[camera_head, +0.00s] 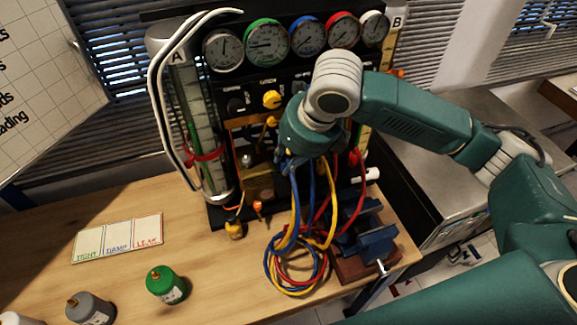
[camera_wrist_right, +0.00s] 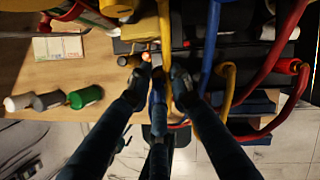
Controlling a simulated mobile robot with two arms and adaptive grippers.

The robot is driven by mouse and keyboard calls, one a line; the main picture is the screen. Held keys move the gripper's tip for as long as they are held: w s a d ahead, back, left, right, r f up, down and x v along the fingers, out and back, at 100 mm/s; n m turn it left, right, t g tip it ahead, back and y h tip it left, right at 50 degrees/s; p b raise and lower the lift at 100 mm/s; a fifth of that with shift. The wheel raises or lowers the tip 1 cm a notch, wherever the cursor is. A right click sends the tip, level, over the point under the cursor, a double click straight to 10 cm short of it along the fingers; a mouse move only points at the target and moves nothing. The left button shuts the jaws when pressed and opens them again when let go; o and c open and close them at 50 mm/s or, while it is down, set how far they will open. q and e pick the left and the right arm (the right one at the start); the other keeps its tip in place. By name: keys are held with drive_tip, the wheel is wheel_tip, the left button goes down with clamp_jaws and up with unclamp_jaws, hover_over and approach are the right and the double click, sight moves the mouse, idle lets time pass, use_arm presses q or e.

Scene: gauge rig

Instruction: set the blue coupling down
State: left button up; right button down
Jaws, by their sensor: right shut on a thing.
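My right gripper (camera_head: 290,163) is in front of the gauge rig's panel, below the gauges, and my wrist hides most of it. In the right wrist view its fingers (camera_wrist_right: 161,76) come together around a small blue piece (camera_wrist_right: 158,90), which looks like the blue coupling. The fingers cover most of it, so its tilt and what it touches cannot be told. Blue hose (camera_head: 311,190) hangs just below the gripper beside yellow and red hoses. It also shows right of the fingers in the right wrist view (camera_wrist_right: 210,45). My left gripper is not in view.
Coiled hoses (camera_head: 296,289) lie on the wooden bench (camera_head: 215,285) beside a blue vise (camera_head: 372,243). Bare bench lies between card and rig.

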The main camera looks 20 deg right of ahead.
wheel_tip(320, 180, down, 3)
drive_tip(key=shift+f+p, duration=0.2)
drive_tip(key=shift+p, duration=0.15)
drive_tip(key=shift+f, duration=0.1)
drive_tip(key=shift+f, duration=0.1)
drive_tip(key=c, duration=1.6)
unclamp_jaws()
drive_tip(key=shift+o, duration=0.2)
drive_tip(key=b+v, duration=0.2)
drive_tip(key=v, duration=1)
drive_tip(key=shift+s, duration=0.1)
